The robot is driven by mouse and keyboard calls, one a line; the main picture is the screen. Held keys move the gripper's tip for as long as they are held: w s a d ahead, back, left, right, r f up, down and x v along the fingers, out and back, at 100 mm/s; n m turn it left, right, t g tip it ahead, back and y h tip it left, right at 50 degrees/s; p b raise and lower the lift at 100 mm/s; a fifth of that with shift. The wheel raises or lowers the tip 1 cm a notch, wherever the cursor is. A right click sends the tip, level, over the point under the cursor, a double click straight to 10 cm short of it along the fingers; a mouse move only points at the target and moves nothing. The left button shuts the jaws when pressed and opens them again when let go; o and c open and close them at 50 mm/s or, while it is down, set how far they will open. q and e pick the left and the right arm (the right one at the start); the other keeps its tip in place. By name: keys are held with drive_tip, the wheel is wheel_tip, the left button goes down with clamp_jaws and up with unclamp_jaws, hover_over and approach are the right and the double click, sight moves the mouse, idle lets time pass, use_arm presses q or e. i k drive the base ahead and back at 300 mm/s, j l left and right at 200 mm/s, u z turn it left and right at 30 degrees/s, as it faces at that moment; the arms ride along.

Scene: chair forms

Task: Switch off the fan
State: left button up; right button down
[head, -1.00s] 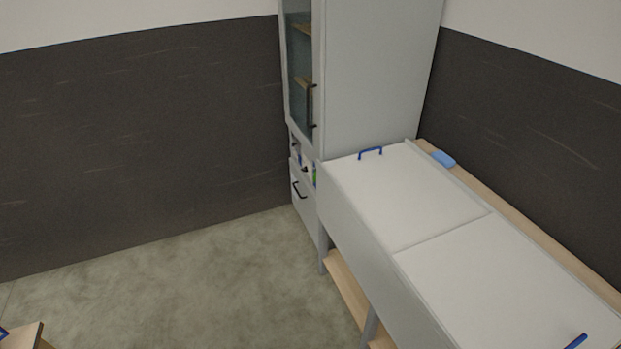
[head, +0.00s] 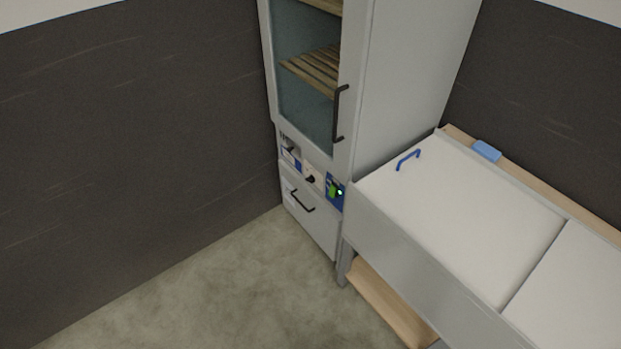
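A tall grey cabinet (head: 415,80) stands in the corner. Its glass door (head: 305,105) has a black vertical handle (head: 338,113) and looks shut. Below the door is a control strip with a lever-like control (head: 290,150) at the left, a black knob (head: 311,179) in the middle and a green switch (head: 333,189) on a blue panel with a small bright light at the right. No fan is recognisable, and I cannot tell which control belongs to it. Neither of my grippers shows in the head view.
A drawer (head: 317,222) with a black handle is under the controls. A white-topped bench (head: 460,215) with a blue handle (head: 408,159) stands to the right, with a blue block (head: 487,151) behind it. The floor (head: 230,290) in front of the cabinet is clear.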

sight(332, 192)
drive_tip(key=i+j, duration=0.25)
drive_tip(key=j, duration=0.15)
drive_tip(key=i+j+z, duration=0.1)
drive_tip(key=i+j, duration=0.2)
drive_tip(key=i+j+z, duration=0.1)
drive_tip(key=i+j, duration=0.15)
drive_tip(key=j, duration=0.2)
drive_tip(key=i+j, duration=0.25)
drive_tip(key=j, duration=0.15)
